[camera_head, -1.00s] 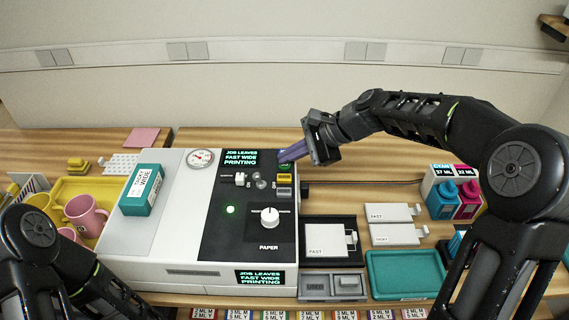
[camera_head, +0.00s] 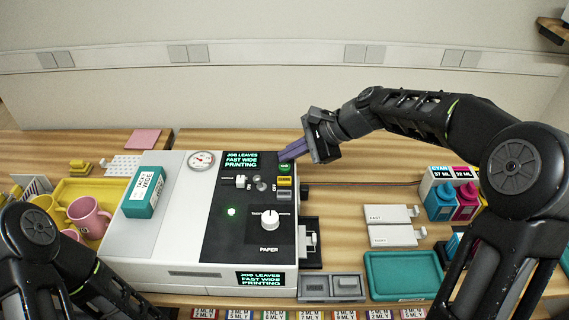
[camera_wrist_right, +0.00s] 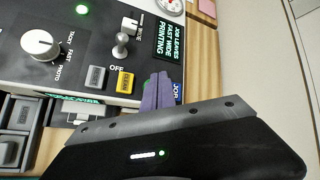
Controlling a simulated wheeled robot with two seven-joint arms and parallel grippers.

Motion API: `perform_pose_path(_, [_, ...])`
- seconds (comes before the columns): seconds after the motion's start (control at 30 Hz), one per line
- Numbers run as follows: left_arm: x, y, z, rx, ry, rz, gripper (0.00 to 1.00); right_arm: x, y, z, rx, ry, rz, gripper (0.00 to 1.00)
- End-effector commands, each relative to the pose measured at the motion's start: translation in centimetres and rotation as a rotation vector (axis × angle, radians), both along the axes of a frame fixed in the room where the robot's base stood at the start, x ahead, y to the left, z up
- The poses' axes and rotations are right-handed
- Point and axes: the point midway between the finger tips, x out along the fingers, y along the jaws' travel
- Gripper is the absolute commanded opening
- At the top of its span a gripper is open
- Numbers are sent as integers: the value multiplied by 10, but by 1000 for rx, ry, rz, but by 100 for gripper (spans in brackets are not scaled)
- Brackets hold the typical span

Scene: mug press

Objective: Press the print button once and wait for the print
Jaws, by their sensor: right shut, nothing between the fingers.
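The white printer (camera_head: 180,255) has a black panel whose screen (camera_head: 241,160) reads "JOB LEAVES FAST WIDE PRINTING". A green light (camera_head: 231,211) glows on the panel. A green button (camera_head: 285,168) sits at the panel's back right corner. My right gripper (camera_head: 283,157) is shut and empty, with its purple fingertips at that button.
A yellow button (camera_head: 284,181) and a grey one (camera_head: 284,195) lie just in front of the green button. A teal box (camera_head: 143,191) stands on the printer. Pink mugs (camera_head: 88,217) sit in a yellow tray at left. A teal tray (camera_head: 402,275) and ink bottles (camera_head: 441,201) are at right.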

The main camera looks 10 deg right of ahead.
Motion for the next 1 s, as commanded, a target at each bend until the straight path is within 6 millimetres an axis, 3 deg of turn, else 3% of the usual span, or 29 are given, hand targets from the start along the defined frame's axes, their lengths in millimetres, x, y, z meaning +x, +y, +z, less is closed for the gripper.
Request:
perform_pose_path(0.27, [0, 0, 3, 0, 0, 0, 45, 0, 0, 3, 0, -1, -1, 0])
perform_pose_path(0.73, [0, 0, 41, 0, 0, 0, 45, 0, 0, 47, 0, -1, 1, 0])
perform_pose_path(1.0, [0, 0, 43, 0, 0, 0, 45, 0, 0, 50, 0, 0, 0, 0])
